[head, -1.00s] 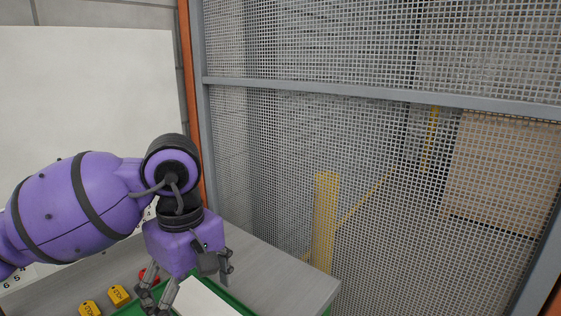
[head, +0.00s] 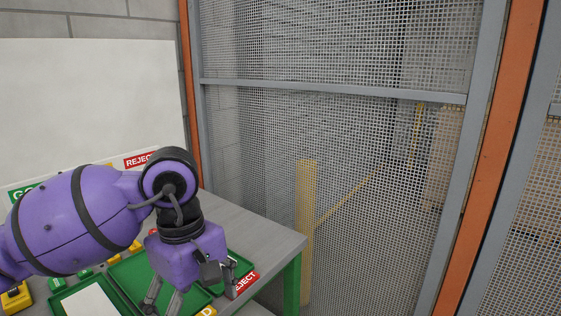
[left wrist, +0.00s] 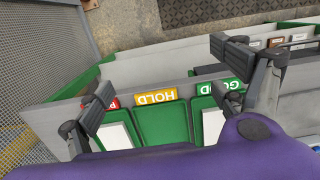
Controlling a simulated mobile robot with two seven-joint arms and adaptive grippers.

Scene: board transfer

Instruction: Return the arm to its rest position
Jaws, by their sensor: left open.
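My left arm comes in from the left in the head view, with its purple left gripper (head: 190,300) pointing down over the bench's green trays. In the left wrist view the left gripper (left wrist: 165,95) is open, its two dark fingers wide apart with nothing between them. Below it are green trays with a red label, a yellow HOLD label (left wrist: 156,96) and a green GOOD label (left wrist: 230,88). The HOLD tray (left wrist: 160,126) looks empty. White boards lie in the trays on either side of it. My right gripper is in neither view.
A grey bench (head: 262,232) carries the trays, with its free right corner near a wire mesh fence (head: 350,150) on grey posts. A white panel (head: 90,100) stands behind. A red REJECT sign (head: 141,160) and yellow blocks sit on the bench.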

